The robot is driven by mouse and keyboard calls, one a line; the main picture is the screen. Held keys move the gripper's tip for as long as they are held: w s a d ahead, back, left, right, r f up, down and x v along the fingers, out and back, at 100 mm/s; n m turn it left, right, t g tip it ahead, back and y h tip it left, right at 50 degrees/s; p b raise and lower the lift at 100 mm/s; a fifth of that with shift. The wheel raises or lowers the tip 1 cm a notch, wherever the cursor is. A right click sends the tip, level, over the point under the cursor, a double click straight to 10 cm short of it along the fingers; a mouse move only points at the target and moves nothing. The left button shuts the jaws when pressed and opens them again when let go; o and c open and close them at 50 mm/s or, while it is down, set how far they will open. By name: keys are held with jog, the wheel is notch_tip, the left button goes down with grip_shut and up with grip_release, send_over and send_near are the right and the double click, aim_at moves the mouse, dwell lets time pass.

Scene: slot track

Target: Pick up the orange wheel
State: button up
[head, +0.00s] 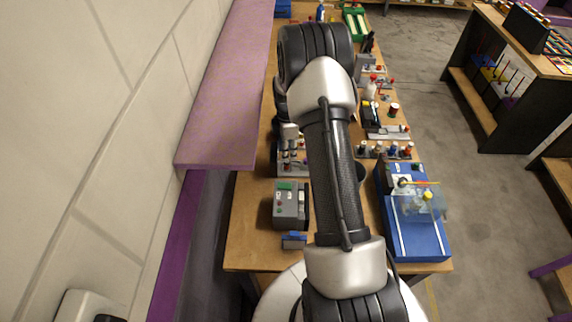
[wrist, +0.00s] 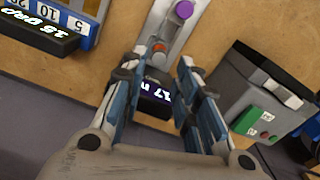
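In the wrist view a small orange-red round piece (wrist: 158,47) sits on a narrow grey metal strip (wrist: 160,28), close to the fingertips of my gripper (wrist: 166,58). It looks like the orange wheel, but it is too small and partly covered to be sure. My gripper's two fingers stand apart, with nothing visibly held between them. A purple round piece (wrist: 183,10) sits farther up the same strip. In the head view my arm hides much of the bench middle, and I cannot make out the orange wheel or my fingertips there.
A dark display (wrist: 154,101) lies beneath my fingers. A grey box with green labels (wrist: 262,100) stands to the right; a blue numbered block (wrist: 52,18) is at upper left. In the head view, a blue machine (head: 418,240) stands right of my arm, and a purple shelf (head: 222,95) left.

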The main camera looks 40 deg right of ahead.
aim_at(287, 165)
notch_tip(287, 165, down, 7)
jog(key=shift+f+b, duration=0.1)
jog(key=shift+b, duration=0.4)
jog(key=shift+c, duration=0.5)
grip_shut()
